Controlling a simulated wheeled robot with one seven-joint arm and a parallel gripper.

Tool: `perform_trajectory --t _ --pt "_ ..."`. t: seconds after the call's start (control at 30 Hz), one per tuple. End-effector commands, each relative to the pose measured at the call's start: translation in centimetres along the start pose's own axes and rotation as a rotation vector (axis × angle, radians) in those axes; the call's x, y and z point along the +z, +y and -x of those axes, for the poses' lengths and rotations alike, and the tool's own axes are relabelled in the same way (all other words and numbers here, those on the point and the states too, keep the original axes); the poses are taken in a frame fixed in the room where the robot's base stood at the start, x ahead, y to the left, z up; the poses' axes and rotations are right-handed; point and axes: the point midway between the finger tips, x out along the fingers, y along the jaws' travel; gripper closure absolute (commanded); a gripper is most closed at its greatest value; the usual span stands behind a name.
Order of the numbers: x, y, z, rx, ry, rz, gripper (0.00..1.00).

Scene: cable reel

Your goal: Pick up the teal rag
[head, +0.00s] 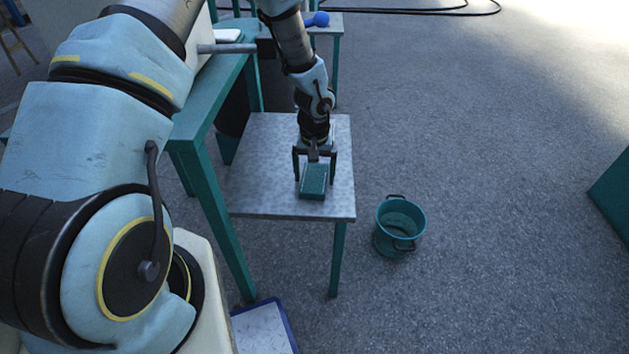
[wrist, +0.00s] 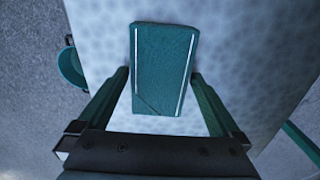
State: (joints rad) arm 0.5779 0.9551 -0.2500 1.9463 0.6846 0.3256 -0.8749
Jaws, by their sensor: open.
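The teal rag (head: 314,181) lies as a folded rectangle on a small grey-topped table (head: 262,160). In the wrist view the rag (wrist: 162,65) shows two pale stripes along its long sides. My gripper (head: 314,172) is over the rag, pointing down at the tabletop. In the wrist view my gripper (wrist: 160,82) is open, with one finger on each side of the rag's near part. A gap shows between the rag and each finger. I cannot tell how high the fingertips are above the tabletop.
A teal bucket (head: 400,226) stands on the floor right of the small table. A taller teal-framed table (head: 212,105) adjoins on the left. A blue-edged white panel (head: 263,330) is low at the front. The grey floor to the right is mostly clear.

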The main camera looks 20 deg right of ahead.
Motion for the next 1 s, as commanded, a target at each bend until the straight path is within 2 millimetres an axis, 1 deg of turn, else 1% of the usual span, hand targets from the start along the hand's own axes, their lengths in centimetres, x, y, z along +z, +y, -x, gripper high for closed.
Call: perform_trajectory --t 0.23,0.83,1.0 --pt "-0.02 0.01 -0.12 0.0 0.001 0.0 0.01" --pt "-0.01 0.01 -0.1 0.0 0.001 0.0 0.69" --pt "-0.02 0.01 -0.09 0.0 0.001 0.0 0.69"
